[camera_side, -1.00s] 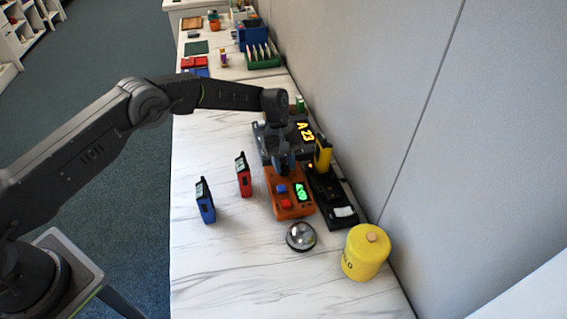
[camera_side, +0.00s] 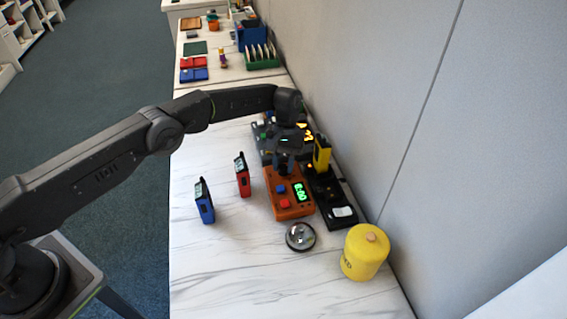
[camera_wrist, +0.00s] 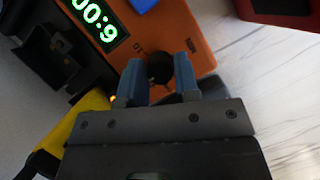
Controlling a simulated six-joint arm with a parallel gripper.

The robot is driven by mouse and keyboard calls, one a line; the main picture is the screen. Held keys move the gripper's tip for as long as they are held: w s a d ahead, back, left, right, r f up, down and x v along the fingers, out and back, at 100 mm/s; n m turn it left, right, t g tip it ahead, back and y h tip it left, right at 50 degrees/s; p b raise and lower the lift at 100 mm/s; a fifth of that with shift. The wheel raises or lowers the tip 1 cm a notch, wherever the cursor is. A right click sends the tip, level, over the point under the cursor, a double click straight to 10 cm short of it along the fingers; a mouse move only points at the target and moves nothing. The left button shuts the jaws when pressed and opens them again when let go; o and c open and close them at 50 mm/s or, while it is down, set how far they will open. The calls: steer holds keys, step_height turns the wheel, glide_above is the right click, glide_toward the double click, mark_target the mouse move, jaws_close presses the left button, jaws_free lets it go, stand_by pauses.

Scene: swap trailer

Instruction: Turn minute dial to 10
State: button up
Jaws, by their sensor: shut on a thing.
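The orange timer box (camera_side: 291,210) lies on the marble counter, with a blue button, a red button and a green display (camera_side: 300,191) that appears to read 6:00. In the wrist view the display (camera_wrist: 97,20) is upside down. The black minute dial (camera_wrist: 159,70) sits on the orange face, with a small printed "10" beside it. My gripper (camera_wrist: 157,80) points down at the box's far end, its blue fingers shut on the dial from both sides. In the side view my gripper (camera_side: 284,167) hides the dial. The dial's pointer cannot be made out.
A black charger base (camera_side: 335,204) with a yellow radio (camera_side: 322,153) stands close on the right. A red radio (camera_side: 242,175) and a blue radio (camera_side: 205,202) stand to the left. A silver dome (camera_side: 300,236) and a yellow canister (camera_side: 365,252) are in front. A grey device (camera_side: 263,149) lies behind.

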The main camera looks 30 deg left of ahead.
mark_target(281, 165)
steer(key=o, duration=0.9)
steer(key=shift+c, duration=0.2)
steer(key=shift+r, duration=0.1)
steer(key=shift+r, duration=0.3)
steer(key=r, duration=0.3)
steer(key=shift+a+r, duration=0.4)
steer(key=s+a+r, duration=0.2)
steer(key=a+r, duration=0.4)
steer(key=a, duration=0.4)
steer(key=shift+s+a+r, duration=0.2)
steer(key=shift+s+a, duration=0.1)
steer(key=shift+a, duration=0.05)
